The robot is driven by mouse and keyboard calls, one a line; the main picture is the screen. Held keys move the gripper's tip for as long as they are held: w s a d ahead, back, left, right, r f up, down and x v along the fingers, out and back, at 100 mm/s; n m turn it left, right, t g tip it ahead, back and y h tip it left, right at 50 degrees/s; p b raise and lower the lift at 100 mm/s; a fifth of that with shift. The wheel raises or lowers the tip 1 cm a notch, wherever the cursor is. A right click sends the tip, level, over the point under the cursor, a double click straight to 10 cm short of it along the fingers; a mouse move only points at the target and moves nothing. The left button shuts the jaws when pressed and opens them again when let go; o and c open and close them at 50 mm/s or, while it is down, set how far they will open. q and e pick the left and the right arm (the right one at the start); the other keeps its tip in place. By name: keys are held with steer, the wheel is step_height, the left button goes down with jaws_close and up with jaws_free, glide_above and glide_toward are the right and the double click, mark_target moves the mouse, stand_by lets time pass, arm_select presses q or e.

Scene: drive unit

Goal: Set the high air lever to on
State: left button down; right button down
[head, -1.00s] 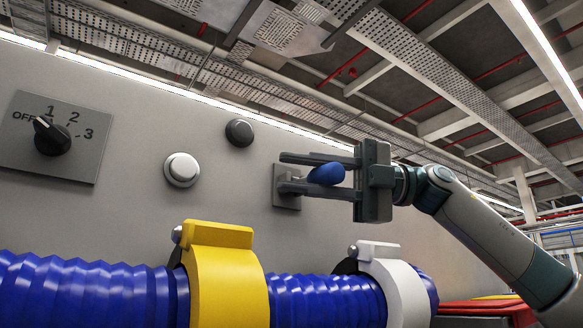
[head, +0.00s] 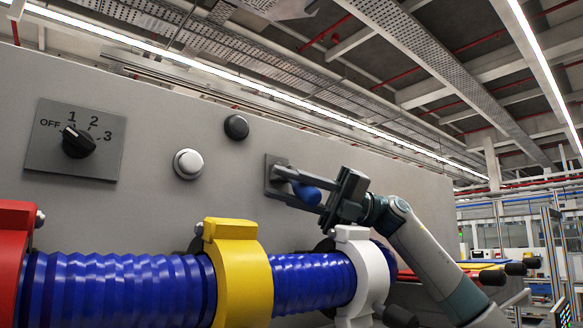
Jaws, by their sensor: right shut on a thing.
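The lever has a blue knob (head: 307,194) and sits on a small square grey plate (head: 276,165) on the grey panel. I take it for the high air lever; no label shows. My right gripper (head: 290,186) comes in from the right and is shut on the lever, its fingers pointing left towards the plate. The blue knob shows between the fingers, which hide part of the lever. The gripper tilts down to the right. My left gripper is not in view.
A rotary switch (head: 78,142) marked OFF, 1, 2, 3, a white button (head: 188,163) and a black button (head: 236,127) are left of the lever. Below runs a thick blue hose (head: 120,285) with red, yellow (head: 240,275) and white (head: 362,275) clamps, close under my gripper.

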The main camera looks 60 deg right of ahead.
steer(key=shift+f, duration=0.1)
steer(key=c, duration=1.4)
jaws_free()
steer(key=shift+w, duration=0.1)
steer(key=shift+c, duration=0.2)
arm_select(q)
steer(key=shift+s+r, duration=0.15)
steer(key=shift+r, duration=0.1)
